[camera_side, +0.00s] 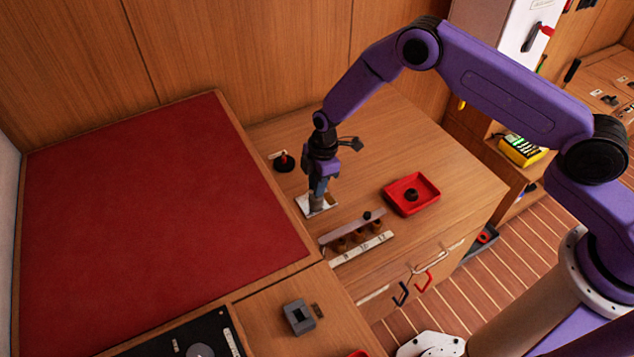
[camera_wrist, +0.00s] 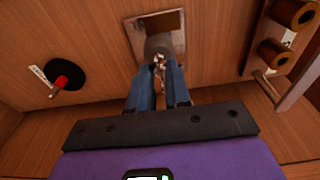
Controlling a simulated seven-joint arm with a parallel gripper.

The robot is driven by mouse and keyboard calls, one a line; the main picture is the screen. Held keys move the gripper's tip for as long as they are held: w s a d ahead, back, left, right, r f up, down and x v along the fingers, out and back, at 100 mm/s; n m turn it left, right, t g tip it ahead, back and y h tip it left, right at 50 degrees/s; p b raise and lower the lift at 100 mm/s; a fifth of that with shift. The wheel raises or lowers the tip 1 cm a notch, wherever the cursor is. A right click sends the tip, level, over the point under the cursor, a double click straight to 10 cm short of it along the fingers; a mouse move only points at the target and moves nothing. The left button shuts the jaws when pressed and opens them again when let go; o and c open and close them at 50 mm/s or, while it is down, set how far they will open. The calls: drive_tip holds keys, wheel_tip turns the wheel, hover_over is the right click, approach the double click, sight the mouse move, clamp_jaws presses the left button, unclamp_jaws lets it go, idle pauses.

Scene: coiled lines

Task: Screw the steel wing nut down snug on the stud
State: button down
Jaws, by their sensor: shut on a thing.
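My gripper (camera_side: 318,193) is over a pale metal plate (camera_side: 304,205) on the wooden worktop, pointing down. In the wrist view the two blue fingers (camera_wrist: 160,68) close on a small steel piece, the wing nut (camera_wrist: 159,59), at a grey round base on the plate (camera_wrist: 176,22). The fingers hide most of the wing nut and the stud. I cannot tell how far down the stud the nut sits.
A black round base with a red-topped post (camera_side: 284,162) stands left of the plate. A rack with several brown spools (camera_side: 357,236) is in front. A red tray (camera_side: 430,181) holding a dark round piece lies to the right. A raised red panel (camera_side: 150,200) fills the left.

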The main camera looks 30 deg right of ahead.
drive_tip(key=shift+f, duration=0.8)
